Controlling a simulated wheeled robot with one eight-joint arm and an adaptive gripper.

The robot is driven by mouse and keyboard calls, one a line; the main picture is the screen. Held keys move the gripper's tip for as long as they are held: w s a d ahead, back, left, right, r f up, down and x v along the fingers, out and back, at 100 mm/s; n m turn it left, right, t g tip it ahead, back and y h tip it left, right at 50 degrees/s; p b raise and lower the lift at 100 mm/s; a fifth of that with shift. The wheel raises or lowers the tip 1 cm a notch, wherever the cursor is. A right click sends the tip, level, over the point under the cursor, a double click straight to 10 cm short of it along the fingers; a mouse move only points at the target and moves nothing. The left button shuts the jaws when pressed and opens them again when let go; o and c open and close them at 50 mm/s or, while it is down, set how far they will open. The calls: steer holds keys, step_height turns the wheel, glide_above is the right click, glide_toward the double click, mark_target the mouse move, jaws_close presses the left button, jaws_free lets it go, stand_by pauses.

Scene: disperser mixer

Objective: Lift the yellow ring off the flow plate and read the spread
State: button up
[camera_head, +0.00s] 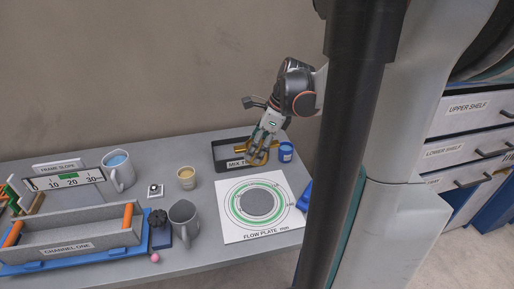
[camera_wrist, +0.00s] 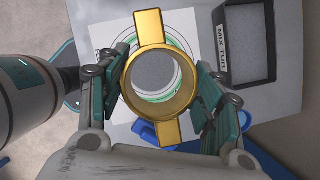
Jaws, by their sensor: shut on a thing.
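The yellow ring (camera_wrist: 162,82), a short open cylinder with two side tabs, is between the fingers of my gripper (camera_wrist: 160,88), which is shut on it. In the head view my gripper (camera_head: 263,143) and the ring (camera_head: 257,157) appear in front of the mix tray, clear of the flow plate. The white flow plate (camera_head: 234,232) lies on the table with printed circles and a green band. A round grey patch (camera_head: 262,203) sits at its middle, inside the green band; the scale figures are too small to read. In the wrist view the patch shows through the ring.
The black mix tray (camera_head: 219,165) is at the back, with a blue jar (camera_head: 286,152) at its right. A beige cup (camera_head: 187,178), two grey jugs (camera_head: 184,222) (camera_head: 119,170) and a grey channel (camera_head: 75,237) stand left. A blue object (camera_head: 305,196) is right of the plate.

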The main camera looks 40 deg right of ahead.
steer(key=shift+r+p, duration=1.65)
steer(key=shift+r, duration=0.7)
steer(key=shift+f, duration=0.1)
